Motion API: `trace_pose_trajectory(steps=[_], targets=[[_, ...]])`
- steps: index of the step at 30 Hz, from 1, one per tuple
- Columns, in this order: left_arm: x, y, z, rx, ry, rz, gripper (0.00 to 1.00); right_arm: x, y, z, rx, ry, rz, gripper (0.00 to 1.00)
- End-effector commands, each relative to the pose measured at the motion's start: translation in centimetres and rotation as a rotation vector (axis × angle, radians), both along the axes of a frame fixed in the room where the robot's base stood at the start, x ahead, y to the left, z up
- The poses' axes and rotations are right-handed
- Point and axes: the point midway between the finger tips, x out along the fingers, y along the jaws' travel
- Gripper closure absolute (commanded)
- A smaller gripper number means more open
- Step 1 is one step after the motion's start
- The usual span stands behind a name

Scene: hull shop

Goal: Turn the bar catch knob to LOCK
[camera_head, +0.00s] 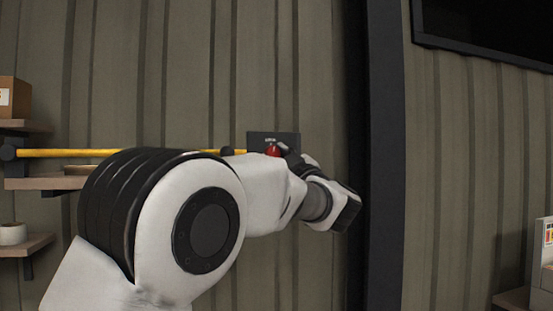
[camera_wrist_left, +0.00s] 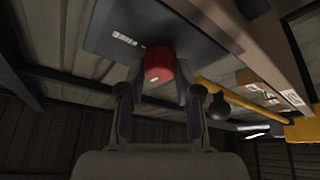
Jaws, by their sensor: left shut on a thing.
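The bar catch knob (camera_head: 272,150) is red and sits on a dark plate (camera_head: 289,138) on the ribbed wall, at the right end of a yellow bar. In the head view my left arm and gripper (camera_head: 283,151) reach it and cover part of it. In the left wrist view the red knob (camera_wrist_left: 158,64) is between the two fingers of my left gripper (camera_wrist_left: 160,80), which is shut on it. The plate (camera_wrist_left: 120,35) carries a small white label, too small to read. My right gripper is not in view.
The yellow bar (camera_head: 65,153) runs along the wall in front of wooden shelves (camera_head: 40,183) at left. A box (camera_head: 14,98) and a white roll (camera_head: 12,234) stand on shelves. A dark post (camera_head: 385,160) rises right of the plate. A dark screen (camera_head: 490,28) hangs upper right.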

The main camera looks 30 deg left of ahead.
Motion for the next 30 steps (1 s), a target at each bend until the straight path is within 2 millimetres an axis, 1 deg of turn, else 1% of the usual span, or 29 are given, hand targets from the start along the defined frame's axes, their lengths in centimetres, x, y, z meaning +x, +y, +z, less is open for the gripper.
trace_pose_trajectory(steps=[15, 16, 17, 18, 26, 30], targets=[[0.09, 0.0, -0.1, -0.016, -0.014, -0.001, 1.0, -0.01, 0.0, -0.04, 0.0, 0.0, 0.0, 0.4], [0.09, 0.0, -0.1, -0.016, -0.014, -0.001, 0.59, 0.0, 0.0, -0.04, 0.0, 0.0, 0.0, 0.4], [0.09, 0.0, -0.1, -0.016, -0.014, -0.001, 0.49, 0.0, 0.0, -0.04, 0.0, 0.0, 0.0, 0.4], [0.09, 0.0, -0.1, -0.016, -0.014, -0.001, 0.41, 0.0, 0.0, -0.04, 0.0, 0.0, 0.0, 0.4], [0.04, -0.04, -0.06, -0.014, -0.016, -0.001, 0.41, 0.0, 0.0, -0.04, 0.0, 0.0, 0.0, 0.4], [-0.34, -0.98, -0.34, -0.012, -0.015, -0.003, 0.41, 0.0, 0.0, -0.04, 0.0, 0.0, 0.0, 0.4]])
